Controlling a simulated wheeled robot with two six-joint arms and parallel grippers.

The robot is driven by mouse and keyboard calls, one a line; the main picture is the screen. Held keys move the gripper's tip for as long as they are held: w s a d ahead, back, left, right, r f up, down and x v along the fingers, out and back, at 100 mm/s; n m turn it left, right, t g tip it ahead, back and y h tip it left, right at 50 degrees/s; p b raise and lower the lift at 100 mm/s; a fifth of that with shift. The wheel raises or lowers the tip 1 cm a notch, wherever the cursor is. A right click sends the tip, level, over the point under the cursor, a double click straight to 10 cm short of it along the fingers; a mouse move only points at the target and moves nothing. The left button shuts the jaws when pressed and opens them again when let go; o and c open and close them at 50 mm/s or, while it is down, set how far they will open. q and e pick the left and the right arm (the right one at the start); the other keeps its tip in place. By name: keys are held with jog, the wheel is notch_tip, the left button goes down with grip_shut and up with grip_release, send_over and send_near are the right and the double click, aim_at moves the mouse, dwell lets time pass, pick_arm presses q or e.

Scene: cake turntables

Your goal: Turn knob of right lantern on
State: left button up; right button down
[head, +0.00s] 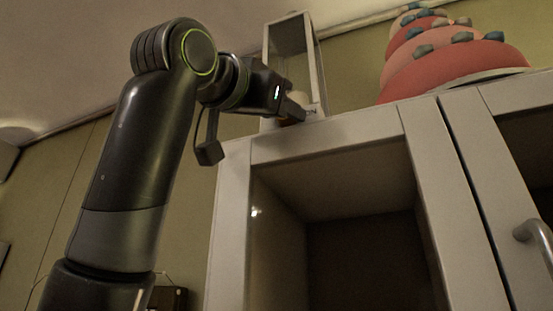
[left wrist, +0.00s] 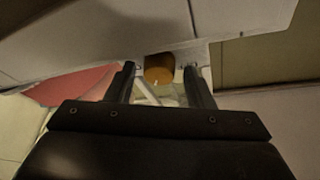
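One lantern (head: 318,62) with a pale frame and clear panes stands on top of the cabinet in the head view. A pale, rounded candle-like shape (head: 301,97) shows low inside it. My left gripper (head: 298,110) is at the lantern's base, its fingers overlapping it. In the left wrist view the two dark fingers (left wrist: 160,84) are apart. An orange-brown round piece (left wrist: 159,66) shows between their tips, at the edge of a pale surface; I cannot tell whether it is the knob or the candle. Contact is unclear. My right gripper is not in view.
The pale cabinet (head: 325,140) has an open-looking dark compartment below its top and a metal handle (head: 533,234) at the right. A red and pink tiered cake (head: 455,64) on a stand (head: 470,80) sits right of the lantern, with a gap between them.

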pick_arm(q)
jog(key=shift+o, duration=0.2)
jog(key=shift+f, duration=0.1)
jog(key=b+v, duration=0.9)
jog(key=v, duration=0.8)
jog(key=shift+s, duration=0.15)
jog(key=shift+a, duration=0.1)
